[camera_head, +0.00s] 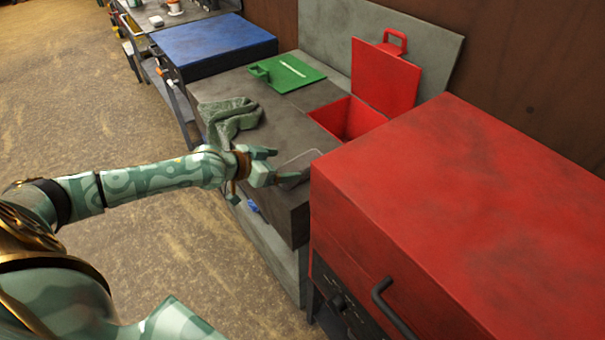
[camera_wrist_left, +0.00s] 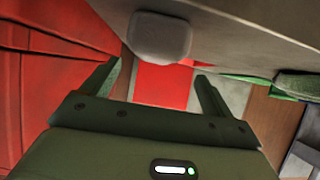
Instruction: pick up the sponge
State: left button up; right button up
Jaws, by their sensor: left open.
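My left gripper (camera_head: 274,165) is open over the front edge of the dark counter, its fingers pointing right. In the left wrist view its two fingers (camera_wrist_left: 158,76) are spread with nothing between them. A grey rounded block (camera_wrist_left: 160,38) lies beyond the fingertips against the grey counter surface; it looks like the sponge, but I cannot be sure. In the head view a small dark thing (camera_head: 293,177) shows just right of the fingertips, partly hidden by the gripper. My right gripper is not in view.
A large red box (camera_head: 440,190) with a handle stands close right of the gripper. A red open bin (camera_head: 347,118) is set in the counter (camera_head: 285,125). A green board (camera_head: 288,73), a crumpled grey-green cloth (camera_head: 230,117) and a blue box (camera_head: 213,46) are farther back.

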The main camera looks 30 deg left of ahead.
aim_at(299, 164)
pick_arm(q)
jog(key=x, duration=0.2)
jog(key=b+x, duration=0.1)
jog(key=x, duration=0.1)
jog(key=b+x, duration=0.1)
jog(key=x, duration=0.2)
jog(key=shift+d+r, duration=0.2)
jog(key=shift+d, duration=0.05)
jog(key=shift+s+r, duration=0.1)
jog(key=c, duration=1.1)
